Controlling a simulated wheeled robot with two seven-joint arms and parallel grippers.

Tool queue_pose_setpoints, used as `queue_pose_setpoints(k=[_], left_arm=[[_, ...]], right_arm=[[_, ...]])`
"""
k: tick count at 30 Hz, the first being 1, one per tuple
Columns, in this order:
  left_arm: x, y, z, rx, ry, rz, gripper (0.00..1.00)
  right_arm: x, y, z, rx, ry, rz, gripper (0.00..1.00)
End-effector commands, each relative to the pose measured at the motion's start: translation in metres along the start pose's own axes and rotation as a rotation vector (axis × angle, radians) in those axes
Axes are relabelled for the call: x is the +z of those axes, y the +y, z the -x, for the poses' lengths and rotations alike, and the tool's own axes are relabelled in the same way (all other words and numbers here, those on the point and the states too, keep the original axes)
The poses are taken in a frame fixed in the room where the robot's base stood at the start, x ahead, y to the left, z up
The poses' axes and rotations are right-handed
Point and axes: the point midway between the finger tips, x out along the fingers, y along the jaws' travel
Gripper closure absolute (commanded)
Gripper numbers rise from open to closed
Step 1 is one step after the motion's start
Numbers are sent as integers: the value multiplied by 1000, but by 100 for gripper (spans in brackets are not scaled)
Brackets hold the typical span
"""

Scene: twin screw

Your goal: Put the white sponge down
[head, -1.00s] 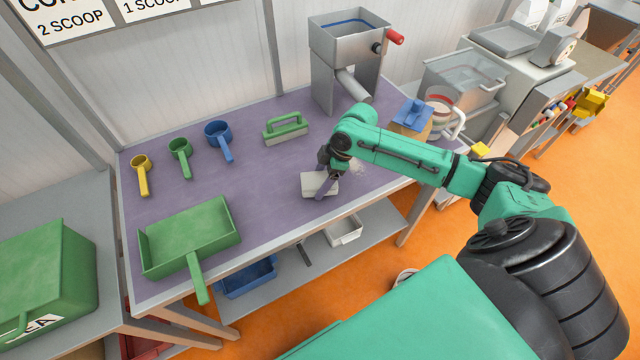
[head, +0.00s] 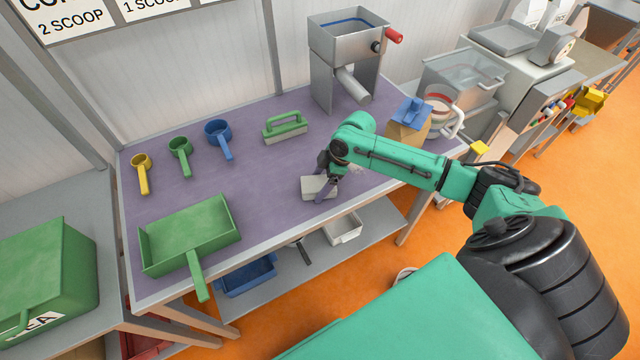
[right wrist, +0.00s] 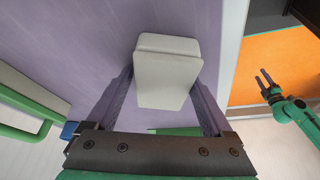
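The white sponge (head: 312,187) is a pale block near the front edge of the purple-topped table (head: 265,190). My right gripper (head: 325,190) points down at it, one purple finger crossing its near side. In the right wrist view the sponge (right wrist: 168,72) sits between the two fingers of my right gripper (right wrist: 163,80), which appear to press its opposite sides. The sponge looks at or just above the table surface; any gap beneath is hidden. My left gripper (right wrist: 266,80) shows at the right of the right wrist view, fingers apart and empty.
A green-handled brush (head: 285,127) lies behind the sponge. Several scoops, including a blue one (head: 218,134), and a green dustpan-like tray (head: 190,238) are to the left. Table left of the sponge is clear.

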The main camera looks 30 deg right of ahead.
Motion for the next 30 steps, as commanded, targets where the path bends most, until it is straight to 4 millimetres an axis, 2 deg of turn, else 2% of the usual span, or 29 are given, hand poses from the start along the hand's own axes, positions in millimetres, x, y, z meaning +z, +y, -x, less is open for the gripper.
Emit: queue_pose_setpoints(k=[1,11,14,17,20,27,30], left_arm=[[0,0,-2,0,0,0,43],[0,0,-2,0,0,-1,43],[0,0,0,0,0,-1,43],[0,0,1,0,0,-1,43],[-1,0,-1,0,1,-1,43],[0,0,-6,0,1,-1,43],[0,0,-8,0,1,-1,43]], right_arm=[[7,-12,-12,-34,-14,-7,0],[7,-13,-13,-37,-14,-8,0],[5,-12,-8,-37,-14,-7,0],[2,-12,4,-35,-14,-6,0],[2,-9,25,-29,-13,-4,0],[1,-6,89,-21,-13,-2,0],[0,-5,109,-21,-11,-3,0]])
